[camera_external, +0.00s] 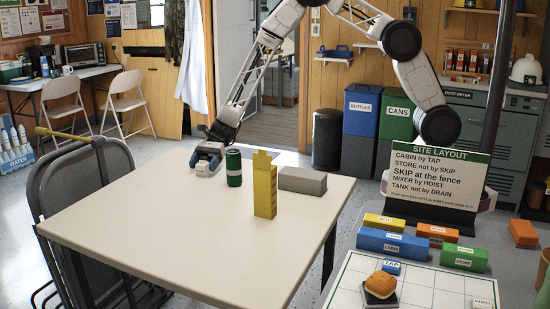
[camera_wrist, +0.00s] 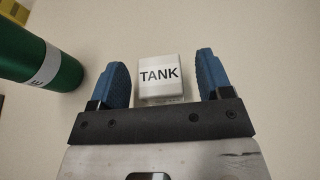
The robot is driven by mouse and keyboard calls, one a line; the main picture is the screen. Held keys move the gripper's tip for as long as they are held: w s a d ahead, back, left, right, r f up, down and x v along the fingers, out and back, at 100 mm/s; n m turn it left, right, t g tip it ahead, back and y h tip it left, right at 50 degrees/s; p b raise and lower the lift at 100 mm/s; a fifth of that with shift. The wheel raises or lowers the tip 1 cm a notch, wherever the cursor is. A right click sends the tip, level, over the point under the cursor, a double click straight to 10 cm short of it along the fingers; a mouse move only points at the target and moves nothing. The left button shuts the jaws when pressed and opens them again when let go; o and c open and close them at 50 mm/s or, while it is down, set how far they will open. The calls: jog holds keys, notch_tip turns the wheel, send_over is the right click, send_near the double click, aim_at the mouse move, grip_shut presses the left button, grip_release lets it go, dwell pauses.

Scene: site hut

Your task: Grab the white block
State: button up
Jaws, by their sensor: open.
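The white block (camera_wrist: 159,87) carries the label TANK and lies on the pale table. In the wrist view it sits between the blue fingers of my gripper (camera_wrist: 162,78), with a gap on each side. My gripper (camera_external: 209,158) is open, low over the far left part of the table. In the external view the white block (camera_external: 203,167) shows just below the fingers. Whether the fingers reach down around its sides or are still above it is hard to tell.
A green can with a white band (camera_external: 233,168) stands close by the gripper, and also shows in the wrist view (camera_wrist: 40,57). A tall yellow block (camera_external: 265,190) and a grey block (camera_external: 302,180) stand to the right. The table's (camera_external: 170,225) front and left are clear.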

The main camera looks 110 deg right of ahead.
aim_at(201, 165)
jog(key=shift+x, duration=0.8)
jog(key=c, duration=1)
jog(key=shift+c, duration=0.2)
jog(key=shift+r, duration=0.15)
jog(key=shift+r, duration=1.7)
jog(key=s+a, duration=0.1)
jog(key=s, duration=0.4)
jog(key=s+a+r, duration=0.1)
jog(key=s+a, duration=0.1)
jog(key=s, duration=0.3)
jog(key=s+a, duration=0.1)
jog(key=s, duration=0.4)
jog(key=shift+s+a+r, duration=0.15)
jog(key=shift+a, duration=0.15)
